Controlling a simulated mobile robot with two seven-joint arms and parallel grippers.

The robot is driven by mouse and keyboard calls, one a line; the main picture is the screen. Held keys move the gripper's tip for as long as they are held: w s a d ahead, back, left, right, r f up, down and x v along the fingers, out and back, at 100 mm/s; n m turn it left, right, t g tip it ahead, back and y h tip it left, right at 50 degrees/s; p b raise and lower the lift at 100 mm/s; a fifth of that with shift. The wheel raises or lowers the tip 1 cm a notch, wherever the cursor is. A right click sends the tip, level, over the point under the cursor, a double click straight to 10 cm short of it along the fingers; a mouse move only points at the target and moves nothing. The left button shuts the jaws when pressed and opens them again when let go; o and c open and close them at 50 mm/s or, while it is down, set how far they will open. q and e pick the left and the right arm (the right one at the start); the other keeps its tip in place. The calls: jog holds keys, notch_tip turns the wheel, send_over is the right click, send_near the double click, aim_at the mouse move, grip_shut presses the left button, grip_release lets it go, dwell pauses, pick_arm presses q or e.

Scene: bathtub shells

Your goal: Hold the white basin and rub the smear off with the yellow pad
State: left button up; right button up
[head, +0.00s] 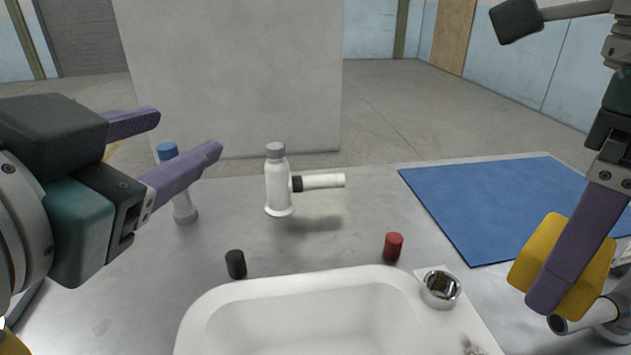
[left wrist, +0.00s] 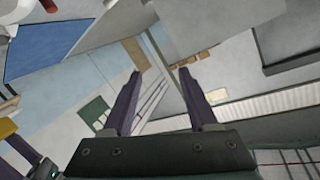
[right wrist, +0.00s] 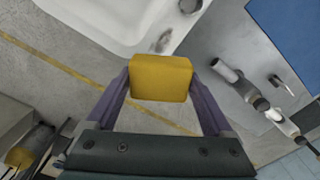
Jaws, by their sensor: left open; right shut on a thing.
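The white basin (head: 300,290) sits at the bottom middle of the head view, cut off by the frame edge. A dark smear (head: 472,347) marks its right rim; the smear also shows in the right wrist view (right wrist: 164,41). My right gripper (head: 545,290) is shut on the yellow pad (right wrist: 161,78) and holds it to the right of the basin, apart from the smear. My left gripper (head: 185,135) is open and empty, raised at the left; its fingers also show apart in the left wrist view (left wrist: 160,75).
A white fixture with a side spout (head: 279,185) stands behind the basin. A blue-capped bottle (head: 184,205), black peg (head: 236,264), red peg (head: 393,247) and metal ring (head: 440,289) stand around it. A blue mat (head: 490,205) lies at right. White pipe-like parts (head: 600,318) lie near the right gripper.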

pick_arm(q)
jog(key=d+r+m+t+h, duration=0.2)
jog(key=d+r+m+h, duration=0.6)
jog(key=s+d+f+m+g+h, duration=0.4)
jog(key=s+d+m+g+h, duration=0.35)
jog(key=m+g, duration=0.6)
jog(key=a+f+m+g+y, duration=0.3)
jog(key=a+f+m+y, duration=0.3)
jog(key=a+f+y, duration=1.1)
jog(key=f+h, duration=0.1)
jog(key=f, duration=0.3)
jog(key=f+h, duration=0.1)
jog(key=f, duration=0.3)
jog(key=f+h, duration=0.1)
jog(key=f, duration=0.3)
jog(key=shift+w+d+f, duration=0.1)
jog(key=shift+w+f, duration=0.2)
jog(key=shift+c, duration=0.4)
